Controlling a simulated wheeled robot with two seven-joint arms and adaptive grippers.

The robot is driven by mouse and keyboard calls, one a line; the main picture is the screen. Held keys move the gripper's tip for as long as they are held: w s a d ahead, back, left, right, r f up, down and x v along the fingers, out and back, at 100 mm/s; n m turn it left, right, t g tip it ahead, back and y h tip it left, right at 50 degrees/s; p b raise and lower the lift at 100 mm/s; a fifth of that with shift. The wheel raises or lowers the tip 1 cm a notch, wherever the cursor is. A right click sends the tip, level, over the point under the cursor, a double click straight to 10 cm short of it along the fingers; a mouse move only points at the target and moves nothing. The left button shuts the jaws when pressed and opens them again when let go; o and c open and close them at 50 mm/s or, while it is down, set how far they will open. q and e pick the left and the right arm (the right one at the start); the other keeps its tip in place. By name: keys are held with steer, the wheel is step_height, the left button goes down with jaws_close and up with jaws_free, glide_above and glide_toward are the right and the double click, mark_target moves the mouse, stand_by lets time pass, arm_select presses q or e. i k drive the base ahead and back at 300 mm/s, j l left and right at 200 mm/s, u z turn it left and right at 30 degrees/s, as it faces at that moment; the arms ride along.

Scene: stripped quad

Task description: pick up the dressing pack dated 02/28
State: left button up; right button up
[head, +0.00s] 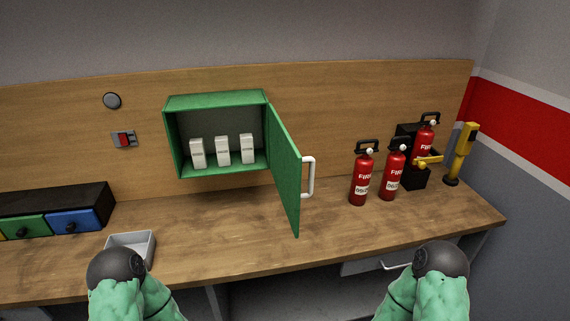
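Three white dressing packs stand upright side by side in the open green wall cabinet: a left pack (197,153), a middle pack (222,151) and a right pack (247,149). Each has small dark print on its front, too small for me to read, so I cannot tell which is dated 02/28. The green cabinet (215,101) is fixed to the wooden back panel. Its door (285,165) stands open toward me, hinged on the right, with a white handle (309,177). Parts of both my arms show at the bottom edge, but no gripper fingers are visible.
A grey tray (148,247) sits near the bench's front left. A black drawer unit (90,196) is at far left. Red extinguishers (361,180) (393,174) and a black holder (414,179) stand at right, near a yellow tool (461,150). The bench (220,225) below the cabinet is clear.

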mark_target(197, 145)
steer(key=i+l+u, duration=0.1)
steer(key=l+u, duration=0.3)
steer(key=l, duration=0.45)
steer(key=l+u, duration=0.45)
steer(key=l, duration=0.4)
steer(key=i, duration=0.3)
steer(key=k+j, duration=0.15)
steer(key=j, duration=0.15)
steer(key=k+j, duration=0.15)
steer(key=j, duration=0.2)
